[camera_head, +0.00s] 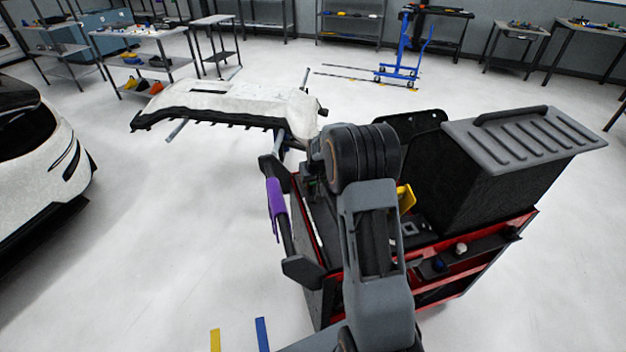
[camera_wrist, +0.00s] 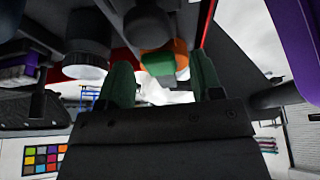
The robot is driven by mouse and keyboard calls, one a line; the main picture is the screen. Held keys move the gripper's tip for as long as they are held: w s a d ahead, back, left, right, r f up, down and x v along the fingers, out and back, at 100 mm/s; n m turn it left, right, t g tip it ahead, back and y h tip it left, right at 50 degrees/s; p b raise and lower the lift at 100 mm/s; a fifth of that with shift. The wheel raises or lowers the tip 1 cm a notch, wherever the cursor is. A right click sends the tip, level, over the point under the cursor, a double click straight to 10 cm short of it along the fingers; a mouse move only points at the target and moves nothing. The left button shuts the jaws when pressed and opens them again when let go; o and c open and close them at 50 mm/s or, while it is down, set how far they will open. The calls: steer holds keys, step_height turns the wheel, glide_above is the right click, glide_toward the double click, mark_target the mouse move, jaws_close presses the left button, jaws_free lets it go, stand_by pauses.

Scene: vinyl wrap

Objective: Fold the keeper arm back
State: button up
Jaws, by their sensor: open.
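I cannot pick out the keeper arm with certainty. In the head view, a dark bar (camera_head: 287,238) with blocky ends and a purple band (camera_head: 276,200) runs along the cart's left side. Purple also shows at the right edge of the wrist view (camera_wrist: 297,45). My gripper (camera_wrist: 162,82) has two green fingers, spread apart with nothing held between them. An orange and green round part (camera_wrist: 163,62) lies beyond the fingers, beside a black round knob (camera_wrist: 149,27). In the head view my arm mostly hides the gripper over the cart's left part.
The red tool cart (camera_head: 480,262) carries a big black case with a grey ribbed lid (camera_head: 525,135) and a yellow item (camera_head: 405,198). A white bumper cover (camera_head: 235,100) rests on a stand behind. A white car (camera_head: 40,150) stands left. The floor between is clear.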

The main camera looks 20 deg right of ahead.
steer(key=shift+c, duration=0.2)
jaws_close()
stand_by(0.3)
